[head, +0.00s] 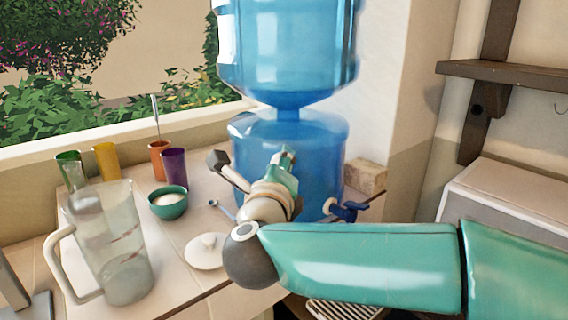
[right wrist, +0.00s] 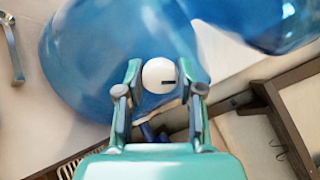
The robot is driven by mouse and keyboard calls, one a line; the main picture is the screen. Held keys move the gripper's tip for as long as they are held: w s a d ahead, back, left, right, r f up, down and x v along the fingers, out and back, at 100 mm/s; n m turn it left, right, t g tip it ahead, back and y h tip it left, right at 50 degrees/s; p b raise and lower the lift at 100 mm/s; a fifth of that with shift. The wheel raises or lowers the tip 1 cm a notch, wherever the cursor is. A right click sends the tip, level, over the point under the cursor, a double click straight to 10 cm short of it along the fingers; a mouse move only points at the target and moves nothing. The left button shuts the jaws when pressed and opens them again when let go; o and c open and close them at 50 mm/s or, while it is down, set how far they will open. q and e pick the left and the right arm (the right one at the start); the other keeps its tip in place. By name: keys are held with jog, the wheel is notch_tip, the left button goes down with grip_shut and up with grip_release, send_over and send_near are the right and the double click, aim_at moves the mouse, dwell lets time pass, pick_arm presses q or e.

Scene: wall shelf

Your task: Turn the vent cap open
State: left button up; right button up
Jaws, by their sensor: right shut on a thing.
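In the head view my right gripper (head: 252,165) is in front of the lower blue container (head: 325,150), and I cannot make out the cap there. My left gripper is not in view.
A blue tap (head: 348,211) sits low on the container, right of my wrist. A clear jug (head: 120,250), a teal bowl (head: 168,204), a white lid (head: 206,252) and several coloured cups stand on the counter at left. A large blue bottle (head: 290,45) is above.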

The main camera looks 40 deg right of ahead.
jog(key=n+p, duration=0.1)
jog(key=n, duration=0.2)
jog(key=n+p, duration=0.1)
jog(key=n, duration=0.2)
jog(key=f+n+p, duration=0.1)
jog(key=n, duration=0.2)
jog(key=shift+w+a, duration=0.1)
jog(key=shift+a, duration=0.15)
jog(key=shift+n, duration=0.3)
jog(key=o, duration=1.1)
jog(key=shift+a+r, duration=0.1)
jog(key=shift+r, duration=0.05)
jog(key=shift+o, duration=0.2)
jog(key=shift+r, duration=0.1)
